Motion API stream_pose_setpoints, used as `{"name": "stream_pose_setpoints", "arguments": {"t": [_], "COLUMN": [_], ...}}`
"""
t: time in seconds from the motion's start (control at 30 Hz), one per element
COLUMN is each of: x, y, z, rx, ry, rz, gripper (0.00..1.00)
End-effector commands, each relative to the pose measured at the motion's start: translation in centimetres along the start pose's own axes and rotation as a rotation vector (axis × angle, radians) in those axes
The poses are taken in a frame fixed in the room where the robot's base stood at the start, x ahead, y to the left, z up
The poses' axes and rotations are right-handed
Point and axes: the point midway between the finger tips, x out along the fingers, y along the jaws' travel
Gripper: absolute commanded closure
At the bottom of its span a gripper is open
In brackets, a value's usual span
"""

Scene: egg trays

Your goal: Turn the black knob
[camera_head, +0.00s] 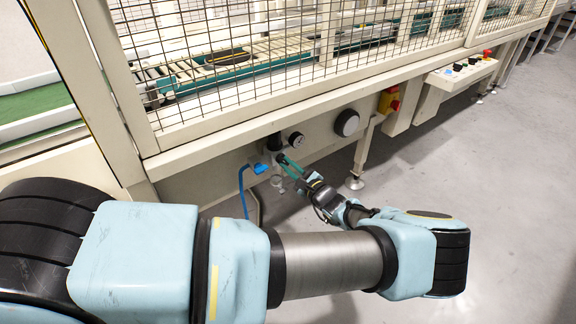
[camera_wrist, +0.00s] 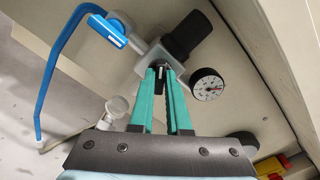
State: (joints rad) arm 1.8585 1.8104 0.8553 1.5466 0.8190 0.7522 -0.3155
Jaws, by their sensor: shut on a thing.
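A small black knob with a white mark (camera_wrist: 160,71) sits on the front of a grey valve body (camera_wrist: 138,66) in the wrist view. My gripper (camera_wrist: 161,78) has its two green fingers closed around this knob, with the tips close to the valve body. In the head view my gripper (camera_head: 282,158) reaches the fittings on the lower machine panel; the small knob is too hidden there to make out. A larger black cylindrical cap (camera_wrist: 187,36) sticks out of the same valve body, beyond the fingertips.
A round pressure gauge (camera_wrist: 208,85) is right beside the fingers. A blue lever and hose (camera_wrist: 100,27) are on the left, with a clear fitting (camera_wrist: 118,107) below. The grey floor (camera_head: 440,200) is open.

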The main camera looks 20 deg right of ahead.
Motion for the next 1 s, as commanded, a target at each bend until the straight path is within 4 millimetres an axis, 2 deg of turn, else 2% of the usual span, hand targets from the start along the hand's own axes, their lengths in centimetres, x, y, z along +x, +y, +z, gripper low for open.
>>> {"name": "stream_pose_setpoints", "arguments": {"t": [0.27,0.3,0.53,0.83,1.0], "x": [-0.1,-0.1,0.0,-0.3,-2.5], "y": [0.1,0.0,0.0,0.0,0.0], "z": [-0.1,-0.1,0.0,0.0,-0.1], "rx": [0.001,0.001,0.001,0.001,0.002], "ry": [0.001,0.001,0.001,0.001,0.003], "rz": [0.000,0.000,0.000,0.000,-0.002], "gripper": [1.00,0.81,0.55,0.55,0.55]}}
